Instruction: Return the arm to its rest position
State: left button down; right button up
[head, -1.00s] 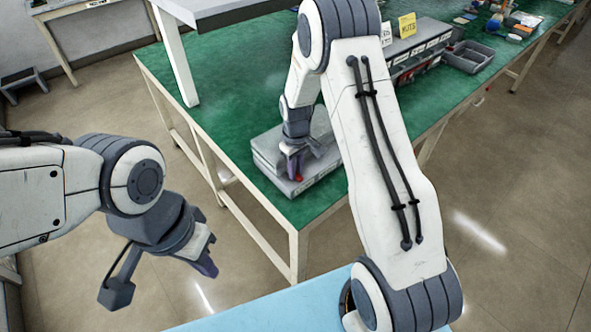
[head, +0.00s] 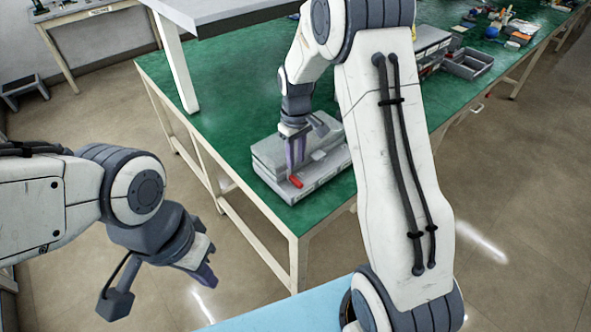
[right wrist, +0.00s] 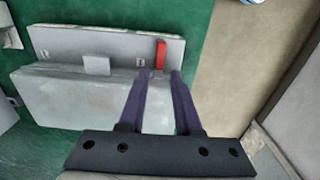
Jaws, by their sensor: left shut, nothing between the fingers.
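My right gripper (head: 293,170) is over the grey case on the green bench, fingers pointing down. In the right wrist view the two purple fingers (right wrist: 161,74) are apart with nothing held between them. A red lever-like part (head: 296,182) on the front ledge of the grey case (head: 325,170) is just beyond the fingertips; it also shows in the right wrist view (right wrist: 160,55). I cannot tell whether a finger touches it. My left gripper (head: 208,278) is shut and empty, hanging over the floor left of the bench.
The green bench (head: 215,100) has a raised grey shelf (head: 215,10) at its back left. Grey bins (head: 466,64) and small items stand at the far right. A light blue surface (head: 290,305) lies at the bottom. The floor between is clear.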

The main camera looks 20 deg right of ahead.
notch_tip(320, 180, up, 2)
jog(key=shift+r, duration=0.2)
dwell(0.3)
jog(key=s+a+r+n, duration=0.1)
jog(key=s+a+r, duration=0.4)
jog(key=s+a, duration=0.3)
jog(key=s+a+r+n, duration=0.1)
jog(key=s+a, duration=0.3)
jog(key=s, duration=0.6)
jog(key=s+a+r+n+y, duration=0.1)
jog(key=s+a, duration=0.3)
jog(key=s, duration=0.7)
jog(key=shift+s+r, duration=0.3)
jog(key=shift+r, duration=0.5)
